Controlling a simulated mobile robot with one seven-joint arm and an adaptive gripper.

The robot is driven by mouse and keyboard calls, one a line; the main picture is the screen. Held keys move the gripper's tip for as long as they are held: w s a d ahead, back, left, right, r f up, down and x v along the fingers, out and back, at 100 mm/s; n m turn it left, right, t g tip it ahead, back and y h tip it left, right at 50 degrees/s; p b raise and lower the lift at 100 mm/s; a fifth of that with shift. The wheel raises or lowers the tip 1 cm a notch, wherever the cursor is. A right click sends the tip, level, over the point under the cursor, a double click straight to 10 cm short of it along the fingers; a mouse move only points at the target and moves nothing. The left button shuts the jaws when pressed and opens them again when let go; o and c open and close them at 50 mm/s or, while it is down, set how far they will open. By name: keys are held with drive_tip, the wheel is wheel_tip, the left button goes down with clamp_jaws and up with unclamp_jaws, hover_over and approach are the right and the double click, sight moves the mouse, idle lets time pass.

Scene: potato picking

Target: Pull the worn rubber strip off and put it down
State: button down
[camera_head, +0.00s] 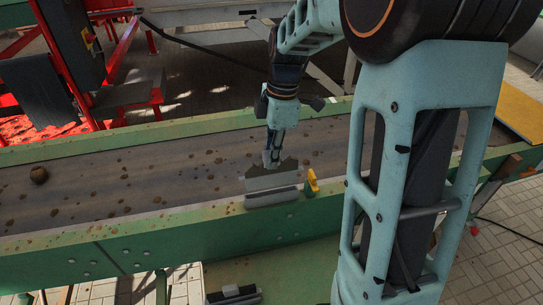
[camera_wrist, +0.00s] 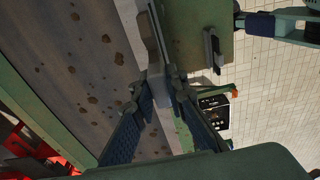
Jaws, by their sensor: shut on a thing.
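The worn rubber strip (camera_head: 268,180) is a grey flat piece with an uneven upper edge, at the near edge of the conveyor in the head view. A pale bar-like holder (camera_head: 271,198) runs along its lower edge; I cannot tell whether the two are still joined. My gripper (camera_head: 271,160) points down from above and is shut on the strip's upper part. In the wrist view the fingers of my gripper (camera_wrist: 163,82) close at the near end of the long grey strip and holder, where separate parts are hard to tell apart.
A yellow handle (camera_head: 311,182) stands right beside the holder. Another dark-and-light strip (camera_head: 233,295) lies on the lower green surface, also visible in the wrist view (camera_wrist: 213,48). A dark box (camera_wrist: 214,108) is on the right.

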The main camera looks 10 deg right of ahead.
drive_tip(key=shift+r+p, duration=0.4)
drive_tip(key=shift+r, duration=0.45)
drive_tip(key=shift+r, duration=0.1)
drive_tip(key=shift+r+p, duration=1.1)
drive_tip(key=shift+r, duration=0.3)
drive_tip(key=shift+r+p, duration=1.15)
drive_tip(key=shift+r, duration=0.4)
drive_tip(key=shift+r, duration=1.45)
